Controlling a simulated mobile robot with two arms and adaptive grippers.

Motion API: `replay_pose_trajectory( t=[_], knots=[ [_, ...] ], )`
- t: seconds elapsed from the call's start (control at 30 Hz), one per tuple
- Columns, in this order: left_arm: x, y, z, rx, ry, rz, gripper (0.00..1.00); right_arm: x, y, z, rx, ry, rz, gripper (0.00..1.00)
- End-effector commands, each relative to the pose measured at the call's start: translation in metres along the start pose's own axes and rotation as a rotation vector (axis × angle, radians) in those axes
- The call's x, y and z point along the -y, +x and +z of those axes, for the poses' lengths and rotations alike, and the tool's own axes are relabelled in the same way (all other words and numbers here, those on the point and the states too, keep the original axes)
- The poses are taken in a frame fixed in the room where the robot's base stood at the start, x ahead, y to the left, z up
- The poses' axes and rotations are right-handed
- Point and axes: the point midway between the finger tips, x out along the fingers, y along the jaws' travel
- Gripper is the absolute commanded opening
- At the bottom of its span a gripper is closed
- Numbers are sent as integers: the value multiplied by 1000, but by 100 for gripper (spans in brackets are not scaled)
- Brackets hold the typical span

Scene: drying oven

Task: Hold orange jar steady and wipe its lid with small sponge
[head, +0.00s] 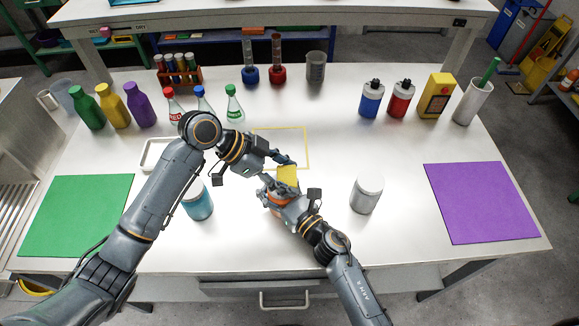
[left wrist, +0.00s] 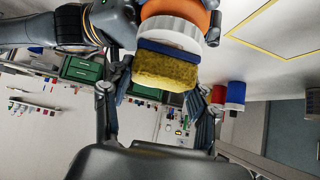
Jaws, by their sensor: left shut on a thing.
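My left gripper (head: 283,170) is shut on the small sponge (head: 289,176), which is yellow in the head view. In the left wrist view the sponge (left wrist: 165,68) has a dark blue layer and lies close against the white lid (left wrist: 174,34) of the orange jar (left wrist: 182,10); I cannot tell whether they touch. In the head view the orange jar (head: 279,198) stands at the table's front middle, largely hidden by the sponge and grippers. My right gripper (head: 277,197) is around the jar and looks shut on it, its fingers partly hidden.
A blue jar (head: 198,203) stands to the left and a grey-white jar (head: 367,192) to the right. A yellow outline (head: 306,140) lies behind the grippers. A green mat (head: 75,214) and a purple mat (head: 481,203) lie at the sides. Bottles and vessels line the back.

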Motion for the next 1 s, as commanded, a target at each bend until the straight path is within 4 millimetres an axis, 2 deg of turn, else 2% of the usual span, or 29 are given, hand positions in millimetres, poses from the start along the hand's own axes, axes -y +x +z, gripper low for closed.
replay_pose_trajectory(
  t=[0.3, 0.7, 1.0],
  knots=[
    [-1, -21, 23, 5, -2, -1, 38, 1, 0, -1, -1, 1, -2, 16],
    [0, 6, -5, 2, 0, 1, 38, 0, 0, -1, -1, 0, -1, 16],
    [1, -18, -29, 2, 2, -3, 38, 0, 0, -1, -1, 0, -1, 16]
  ],
)
